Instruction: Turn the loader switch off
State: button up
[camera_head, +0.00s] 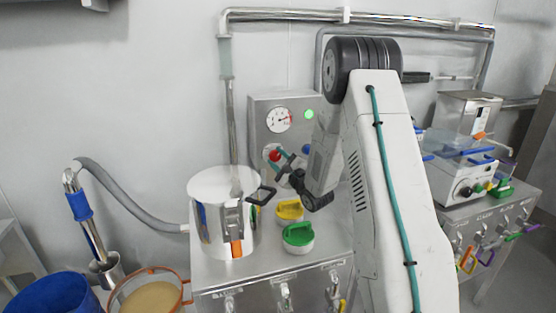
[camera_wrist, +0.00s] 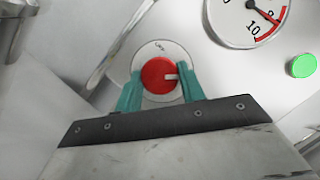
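The loader switch is a red round knob (camera_wrist: 160,76) with a white pointer mark, set on a pale round plate (camera_wrist: 150,55) with small lettering I cannot read. In the wrist view the pointer aims to the right. In the head view the knob (camera_head: 274,155) is on the front of a grey wall box (camera_head: 262,122). My gripper (camera_wrist: 161,82) faces the knob, with one teal finger on each side of it. The fingers are apart, with narrow gaps beside the knob. In the head view my gripper (camera_head: 281,162) is right at the knob.
A gauge (camera_head: 278,119) and a lit green lamp (camera_head: 308,114) are above the knob. A steel pipe (camera_head: 231,130) runs left of the box.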

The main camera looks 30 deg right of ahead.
jog(key=shift+n, duration=0.4)
jog(key=n+g, duration=0.1)
jog(key=n, duration=0.1)
jog(key=n+y, duration=0.1)
jog(key=n, duration=0.1)
jog(key=shift+r+g, duration=0.15)
jog(key=shift+g, duration=0.25)
jog(key=n, duration=0.2)
jog(key=n+g, duration=0.1)
jog(key=n, duration=0.1)
jog(key=shift+r+g, duration=0.1)
jog(key=shift+g, duration=0.2)
jog(key=n+g, duration=0.1)
jog(key=n, duration=0.1)
jog(key=n+h, duration=0.1)
jog(key=n, duration=0.1)
jog(key=shift+r+n+g, duration=0.15)
jog(key=shift+n+g, duration=0.25)
jog(key=shift+a+n+g+h, duration=0.1)
jog(key=shift+n+g+h, duration=0.4)
jog(key=shift+n+h, duration=0.5)
jog(key=shift+n, duration=0.3)
jog(key=o, duration=1)
jog(key=shift+c, duration=0.2)
jog(key=shift+s, duration=0.1)
jog(key=v, duration=0.7)
jog(key=shift+s+r, duration=0.2)
jog(key=shift+s, duration=0.15)
